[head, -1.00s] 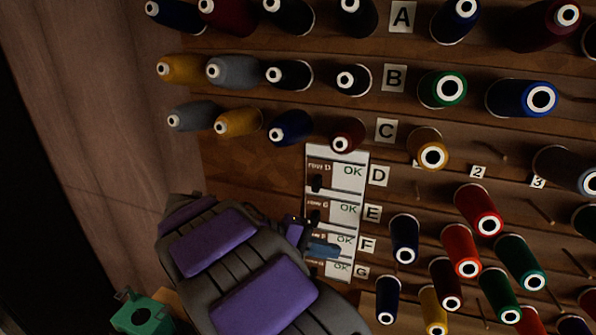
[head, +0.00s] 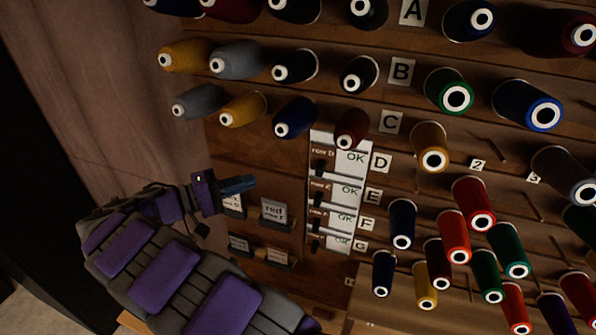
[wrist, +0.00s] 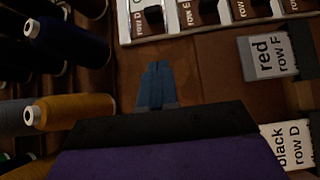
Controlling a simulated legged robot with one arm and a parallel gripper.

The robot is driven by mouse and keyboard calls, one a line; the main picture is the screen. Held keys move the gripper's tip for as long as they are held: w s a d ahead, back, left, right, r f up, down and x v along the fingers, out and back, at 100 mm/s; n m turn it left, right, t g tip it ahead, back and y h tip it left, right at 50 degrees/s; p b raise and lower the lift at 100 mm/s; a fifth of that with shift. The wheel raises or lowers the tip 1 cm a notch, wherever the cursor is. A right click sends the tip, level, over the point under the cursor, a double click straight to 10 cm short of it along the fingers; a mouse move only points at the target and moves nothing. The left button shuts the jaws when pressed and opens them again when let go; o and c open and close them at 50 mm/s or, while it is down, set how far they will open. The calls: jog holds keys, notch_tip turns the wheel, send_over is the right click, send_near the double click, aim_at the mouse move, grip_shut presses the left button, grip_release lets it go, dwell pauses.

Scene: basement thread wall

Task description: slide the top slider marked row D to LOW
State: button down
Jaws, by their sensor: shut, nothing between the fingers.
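The white slider panel (head: 350,192) is on the wooden wall, with several rows stacked beside the letters D to G. Its top row, labelled row D (head: 322,152), has a small dark knob (head: 319,166) on the left side, with a green OK to the right. No LOW mark is readable. My gripper (head: 240,184) is shut and empty, left of the panel and apart from it, pointing right. In the wrist view the blue fingers (wrist: 157,86) are together over bare wood, below the panel's edge (wrist: 175,37), which is cut off at the top.
Label cards stand on the wall below my gripper, including a red row F card (head: 275,212); a black row D card (wrist: 288,145) shows in the wrist view. Thread spools stick out above and right; a yellow spool (wrist: 75,112) is left of my fingers.

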jog(key=shift+w+d+b, duration=0.15)
jog(key=shift+b, duration=0.45)
jog(key=b, duration=0.4)
send_near(321, 162)
jog(key=shift+w+d+f, duration=1.05)
jog(key=shift+w+d, duration=0.05)
jog(key=shift+d, duration=0.6)
jog(key=shift+d+f, duration=0.1)
jog(key=shift+d, duration=0.2)
jog(key=shift+s, duration=0.1)
jog(key=shift+d, duration=0.1)
